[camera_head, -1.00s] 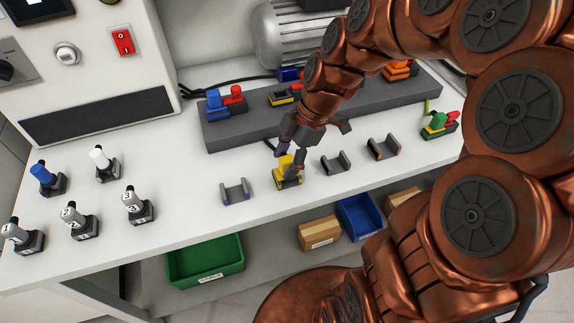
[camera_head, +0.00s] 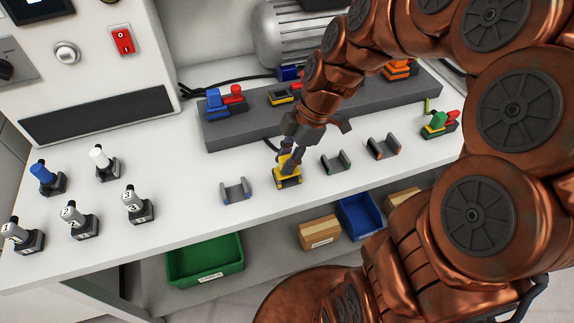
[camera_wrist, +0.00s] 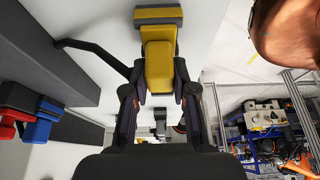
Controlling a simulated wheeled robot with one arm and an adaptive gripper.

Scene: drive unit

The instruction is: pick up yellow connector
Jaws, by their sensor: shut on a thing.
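The yellow connector (camera_head: 288,167) is at the front middle of the white bench, in a dark-and-yellow cradle (camera_head: 288,182). I cannot tell whether it is still seated there or slightly raised. My gripper (camera_head: 285,158) points down at it and is shut on it. In the wrist view the yellow connector (camera_wrist: 159,65) sits between the two dark fingers of my gripper (camera_wrist: 160,92). The fingers hide parts of its sides.
Empty cradles stand left (camera_head: 235,191) and right (camera_head: 335,163) of the yellow connector. A grey block (camera_head: 225,140) with blue and red connectors (camera_head: 228,100) lies behind. Numbered plugs (camera_head: 138,205) stand at left. A green bin (camera_head: 205,262) is below the bench edge.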

